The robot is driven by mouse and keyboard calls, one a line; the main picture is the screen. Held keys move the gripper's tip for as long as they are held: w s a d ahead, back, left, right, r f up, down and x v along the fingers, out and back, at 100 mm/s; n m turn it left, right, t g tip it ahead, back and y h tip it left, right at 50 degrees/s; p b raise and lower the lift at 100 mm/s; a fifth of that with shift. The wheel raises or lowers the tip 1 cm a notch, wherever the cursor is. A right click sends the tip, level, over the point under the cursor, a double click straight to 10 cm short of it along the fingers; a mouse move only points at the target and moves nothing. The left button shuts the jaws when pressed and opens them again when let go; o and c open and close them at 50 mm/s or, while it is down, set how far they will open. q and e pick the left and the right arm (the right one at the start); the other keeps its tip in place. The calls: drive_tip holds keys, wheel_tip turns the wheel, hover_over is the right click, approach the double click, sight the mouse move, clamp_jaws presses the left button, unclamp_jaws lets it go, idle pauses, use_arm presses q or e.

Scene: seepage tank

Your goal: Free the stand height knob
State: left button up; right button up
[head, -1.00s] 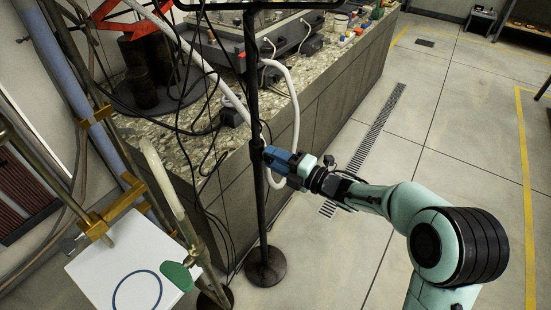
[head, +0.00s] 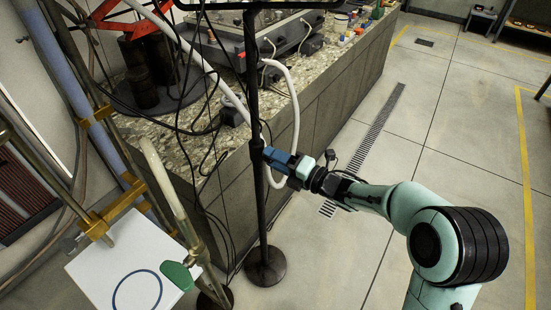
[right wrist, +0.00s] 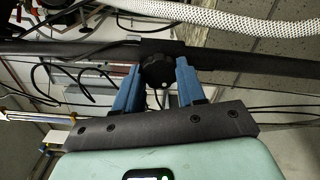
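The stand is a thin black upright pole (head: 257,200) on a round black base, with a dark frame at its top. My right gripper (head: 270,154) reaches the pole from the right at mid height. In the right wrist view the pole runs sideways, and the stand height knob (right wrist: 157,71), black and ridged, sits between the two blue fingertips of my right gripper (right wrist: 158,75). The fingers appear to press on both sides of the knob. In the head view the knob is hidden by the fingers. My left gripper is not in view.
A stone-topped bench (head: 310,110) stands behind the pole, with a white hose (head: 296,110) and black cables hanging close by. A white board (head: 120,265) and a green handle (head: 177,275) are at lower left. The floor at right is clear.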

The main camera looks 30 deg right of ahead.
drive_tip(key=o, duration=0.4)
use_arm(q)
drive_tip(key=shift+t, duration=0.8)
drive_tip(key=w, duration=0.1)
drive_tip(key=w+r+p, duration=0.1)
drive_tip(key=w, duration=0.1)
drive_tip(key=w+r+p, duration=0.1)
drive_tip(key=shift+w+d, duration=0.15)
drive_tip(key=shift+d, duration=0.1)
use_arm(e)
drive_tip(key=v, duration=1.3)
drive_tip(key=shift+s, duration=0.25)
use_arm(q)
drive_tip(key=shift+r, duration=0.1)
